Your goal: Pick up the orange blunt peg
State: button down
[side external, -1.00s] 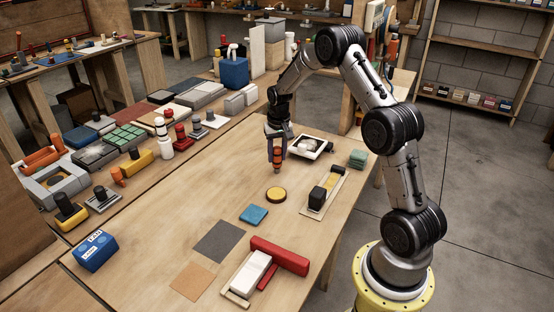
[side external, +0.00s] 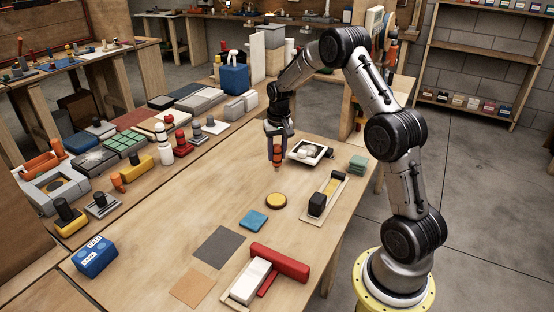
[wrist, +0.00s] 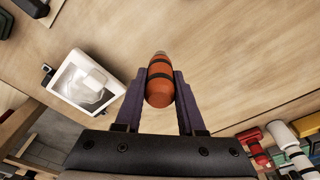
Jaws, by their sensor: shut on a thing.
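The orange blunt peg (wrist: 159,82) has dark bands and a rounded end. In the wrist view it sits between the two fingers of my gripper (wrist: 160,92), which are shut on it. In the side view my gripper (side external: 277,152) points down and the peg (side external: 277,158) hangs upright between its fingers. The peg's lower tip looks at or just above the wooden table (side external: 180,215); I cannot tell whether it touches.
A white framed tray (side external: 307,151) with a pale object lies just right of my gripper. A yellow disc (side external: 276,201), a blue square (side external: 253,220) and a wooden holder with a black block (side external: 317,203) lie nearer the front. Several fixtures crowd the left bench.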

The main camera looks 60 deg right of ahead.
jog(key=s+a+r, duration=0.7)
jog(key=s+r, duration=0.3)
jog(key=s, duration=0.2)
jog(key=shift+a, duration=0.15)
dwell(0.4)
